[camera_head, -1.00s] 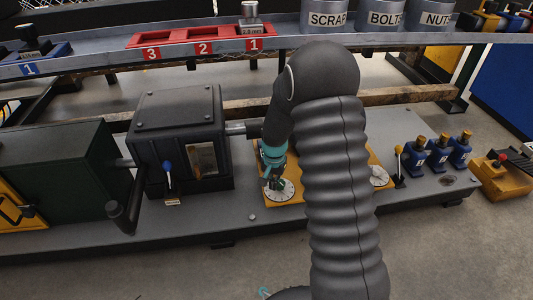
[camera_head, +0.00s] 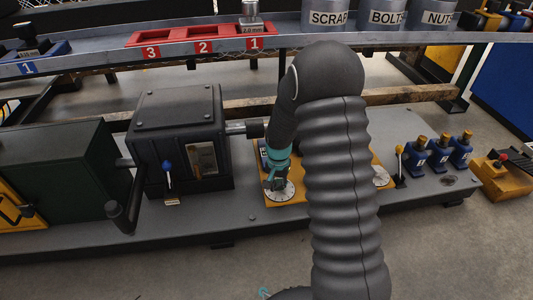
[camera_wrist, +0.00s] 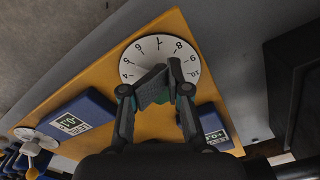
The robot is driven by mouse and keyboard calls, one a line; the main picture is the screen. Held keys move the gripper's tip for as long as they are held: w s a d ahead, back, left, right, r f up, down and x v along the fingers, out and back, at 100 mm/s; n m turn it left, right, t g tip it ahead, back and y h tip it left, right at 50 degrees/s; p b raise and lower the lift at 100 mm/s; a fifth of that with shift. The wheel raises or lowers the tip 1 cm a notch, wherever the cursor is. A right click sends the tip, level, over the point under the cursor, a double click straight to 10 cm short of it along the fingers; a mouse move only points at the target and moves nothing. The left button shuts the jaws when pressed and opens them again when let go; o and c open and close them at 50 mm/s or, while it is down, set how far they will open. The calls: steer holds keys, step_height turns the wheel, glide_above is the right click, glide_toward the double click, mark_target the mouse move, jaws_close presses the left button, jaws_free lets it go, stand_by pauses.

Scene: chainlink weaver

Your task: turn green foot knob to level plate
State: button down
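The orange plate (camera_head: 298,196) lies on the grey bench. In the wrist view, the plate (camera_wrist: 185,38) carries a white numbered dial (camera_wrist: 144,50) at its far edge. A dark greenish bar-shaped knob (camera_wrist: 155,88) stands over this dial. My gripper (camera_wrist: 155,94) has one finger on each side of the knob, and both tips appear to touch it. In the head view, my gripper (camera_head: 276,180) points down at the dial (camera_head: 285,194), and its fingers hide most of the knob. My arm covers the middle of the plate.
A second dial (camera_head: 381,178) sits at the plate's right side, partly behind my arm. Labelled blue blocks (camera_wrist: 82,117) are on the plate. A black box (camera_head: 178,130) with a shaft stands left. Several blue blocks (camera_head: 440,157) stand right. A shelf (camera_head: 290,50) runs behind.

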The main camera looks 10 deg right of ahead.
steer(key=shift+s+d, duration=0.35)
steer(key=shift+d, duration=0.15)
steer(key=shift+w+d+r, duration=0.1)
steer(key=shift+d, duration=0.1)
stand_by(0.4)
steer(key=shift+s, duration=0.4)
step_height(320, 180, up, 6)
steer(key=p, duration=0.4)
steer(key=shift+a, duration=0.1)
